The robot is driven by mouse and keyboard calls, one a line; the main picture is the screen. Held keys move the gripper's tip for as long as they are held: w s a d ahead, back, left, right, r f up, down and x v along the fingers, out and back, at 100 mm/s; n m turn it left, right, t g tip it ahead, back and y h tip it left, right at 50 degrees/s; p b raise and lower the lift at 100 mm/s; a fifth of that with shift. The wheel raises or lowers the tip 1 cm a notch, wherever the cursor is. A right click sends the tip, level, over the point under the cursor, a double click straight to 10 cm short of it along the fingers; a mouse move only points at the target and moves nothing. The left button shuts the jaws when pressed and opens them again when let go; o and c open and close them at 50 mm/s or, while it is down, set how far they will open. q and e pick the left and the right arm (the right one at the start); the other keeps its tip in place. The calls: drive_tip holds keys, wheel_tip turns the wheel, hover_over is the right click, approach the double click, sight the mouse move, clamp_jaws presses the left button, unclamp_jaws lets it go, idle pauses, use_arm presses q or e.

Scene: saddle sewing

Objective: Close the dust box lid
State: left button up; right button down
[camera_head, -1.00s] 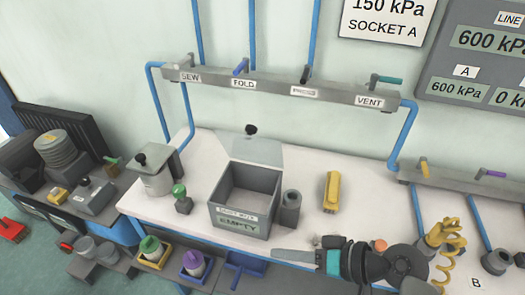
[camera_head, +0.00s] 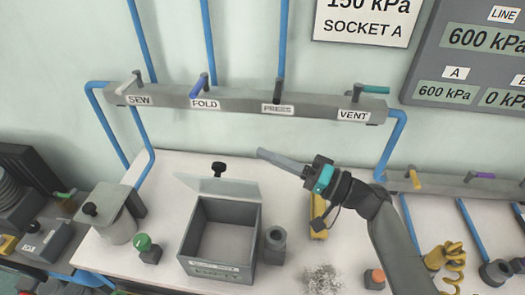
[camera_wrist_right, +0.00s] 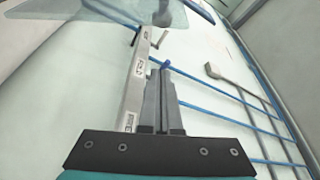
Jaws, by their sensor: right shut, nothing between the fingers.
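The grey dust box (camera_head: 190,262) stands on the white table with its top open and its inside looking empty. Its lid (camera_head: 240,188) is swung up and back at the box's rear, with a black knob (camera_head: 219,168) at its far edge. My right gripper (camera_head: 259,152) is raised to the right of the lid and behind the box, pointing left, apart from both in the picture. Its fingers (camera_wrist_right: 164,72) are shut together and empty in the right wrist view. My left gripper is not in view.
A rail with labelled valves (camera_head: 240,102) runs along the wall behind. A lidded pot (camera_head: 118,230) and a green-knobbed stamp (camera_head: 148,250) stand left of the box. A grey cylinder (camera_head: 275,246), a yellow tool (camera_head: 318,222) and a dust pile (camera_head: 322,280) are to the right.

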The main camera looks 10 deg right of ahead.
sight(224, 181)
drive_tip(key=a+p, duration=0.1)
drive_tip(key=a, duration=0.1)
drive_tip(key=a+p, duration=0.1)
drive_tip(key=a, duration=0.2)
drive_tip(key=w+a+p, duration=0.1)
drive_tip(key=a, duration=0.1)
drive_tip(key=shift+a+f, duration=0.3)
